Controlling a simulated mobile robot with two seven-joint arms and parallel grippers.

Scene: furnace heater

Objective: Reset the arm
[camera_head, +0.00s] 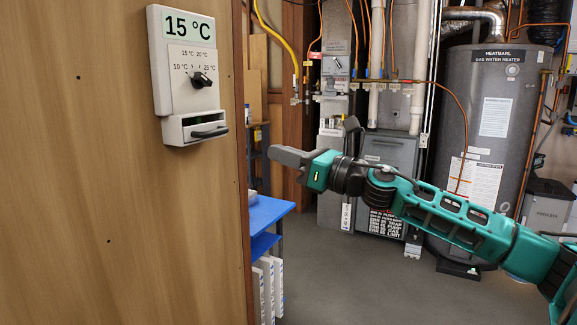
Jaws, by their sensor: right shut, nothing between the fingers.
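My right arm, teal and black, comes in from the right and reaches across the middle of the view. Its gripper (277,156) is shut and empty, with its grey fingers pointing left toward the wooden wall. It is in free air, below and to the right of the white thermostat (181,62). The thermostat reads 15 °C and has a black dial (201,80). Below it is a small white drawer-like box (194,128) with a dark handle. My left gripper is not in view.
The wooden wall (110,200) fills the left side. A blue shelf (266,212) stands just past its edge. A grey furnace (389,150) and a large grey gas water heater (490,100) stand behind the arm. The grey floor (345,285) in front is clear.

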